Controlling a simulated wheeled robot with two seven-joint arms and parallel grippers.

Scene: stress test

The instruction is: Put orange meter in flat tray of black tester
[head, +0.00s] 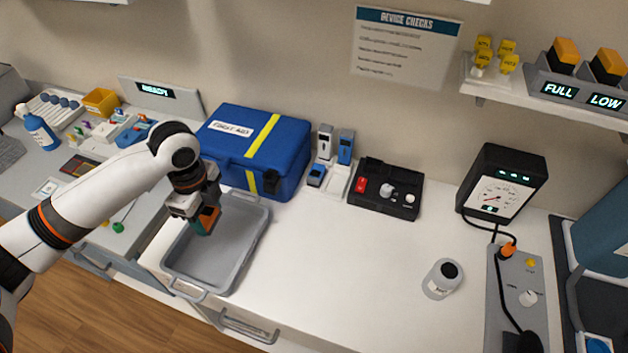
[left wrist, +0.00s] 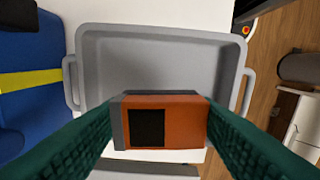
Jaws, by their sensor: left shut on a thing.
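The orange meter (head: 207,220) has a dark screen and a grey end, as the left wrist view (left wrist: 180,122) shows. My left gripper (head: 203,209) is shut on it, with one green-padded finger on each side. It holds the meter over the grey handled tray (head: 225,262), which looks empty and also shows in the left wrist view (left wrist: 190,55). The height of the meter above the tray floor is hard to tell. A black tester (head: 502,183) with a dial stands far right, cabled to a flat grey panel (head: 518,290). My right gripper is not in view.
A blue first aid case (head: 255,150) stands behind the tray. A black organiser (head: 385,187) with small parts sits right of it. The counter between tray and bottle is clear.

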